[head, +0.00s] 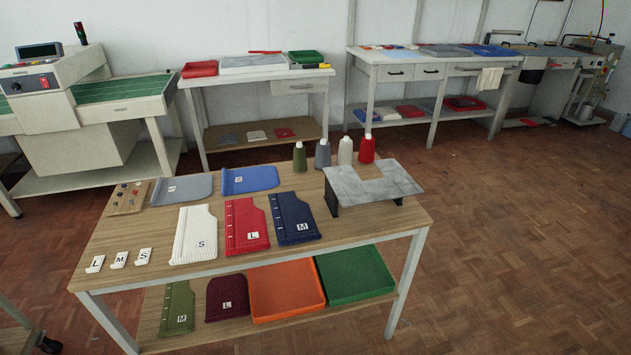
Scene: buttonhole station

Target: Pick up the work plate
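A grey, mottled plate (349,187), which looks like the work plate, is at the right end of the wooden table (143,229). It has a notch cut into its back edge and is raised on dark supports (333,200). Nothing lies on it. My gripper is not in view.
Thread cones, one of them red (366,150), stand just behind the plate. Folded garments, including a navy one (294,218), lie left of it. Size tags (95,264) are at the front left. Orange (286,290) and green (354,274) trays sit below. Floor to the right is clear.

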